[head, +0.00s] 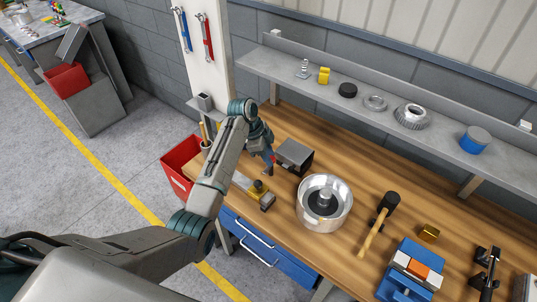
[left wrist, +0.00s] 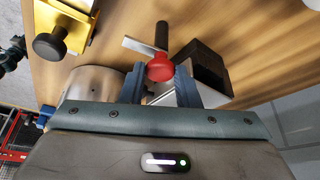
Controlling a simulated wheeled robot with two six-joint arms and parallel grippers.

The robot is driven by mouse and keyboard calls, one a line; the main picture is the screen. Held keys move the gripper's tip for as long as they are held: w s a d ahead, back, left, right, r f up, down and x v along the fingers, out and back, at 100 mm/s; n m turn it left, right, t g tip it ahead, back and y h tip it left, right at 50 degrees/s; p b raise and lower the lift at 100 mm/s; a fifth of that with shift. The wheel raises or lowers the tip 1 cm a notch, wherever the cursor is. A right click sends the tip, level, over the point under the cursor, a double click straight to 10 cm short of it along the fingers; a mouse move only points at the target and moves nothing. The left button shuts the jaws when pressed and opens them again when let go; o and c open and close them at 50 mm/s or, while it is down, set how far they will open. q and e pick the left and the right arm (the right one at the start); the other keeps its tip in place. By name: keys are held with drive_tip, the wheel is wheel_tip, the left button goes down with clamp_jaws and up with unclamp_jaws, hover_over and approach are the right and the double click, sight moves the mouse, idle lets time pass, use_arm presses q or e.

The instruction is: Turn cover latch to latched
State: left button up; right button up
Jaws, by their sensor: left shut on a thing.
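A dark grey box (head: 296,155) stands on the wooden workbench, near its left end. In the left wrist view the box (left wrist: 208,66) looks dark. A red knob (left wrist: 160,68) shows there beside a pale metal lever (left wrist: 140,46) and a black rod (left wrist: 162,34). The knob is a tiny red spot in the head view (head: 276,159). My left gripper (head: 270,162) is at the left side of the box. In the left wrist view its two blue-grey fingers (left wrist: 160,80) are shut on the red knob. Which latch position the lever is in, I cannot tell. My right gripper is not in view.
A metal fixture with a brass part (head: 258,187) lies in front of the arm. A shelf (head: 440,139) runs above. A red bin (head: 174,171) is at left.

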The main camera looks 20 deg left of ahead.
use_arm(q)
drive_tip(key=n+t, duration=0.1)
drive_tip(key=n, duration=0.1)
drive_tip(key=n+t+y, duration=0.1)
drive_tip(key=n, duration=0.2)
drive_tip(key=shift+s+r, duration=0.1)
drive_tip(key=shift+s, duration=0.05)
drive_tip(key=n, duration=0.2)
drive_tip(key=n+t+y, duration=0.1)
drive_tip(key=n, duration=0.1)
drive_tip(key=n+y, duration=0.1)
drive_tip(key=n, duration=0.1)
drive_tip(key=shift+s+d+n, duration=0.1)
drive_tip(key=shift+d+n, duration=0.2)
drive_tip(key=n+y, duration=0.1)
drive_tip(key=n, duration=0.3)
drive_tip(key=shift+d+n+t+y, duration=0.15)
drive_tip(key=shift+n+t+y, duration=0.15)
drive_tip(key=shift+t+y, duration=0.1)
drive_tip(key=n+y, duration=0.1)
drive_tip(key=n, duration=0.3)
drive_tip(key=shift+d+n+y, duration=0.15)
drive_tip(key=shift+n+y, duration=0.25)
drive_tip(key=shift+g, duration=0.3)
drive_tip(key=o, duration=0.7)
drive_tip(key=shift+r, duration=0.1)
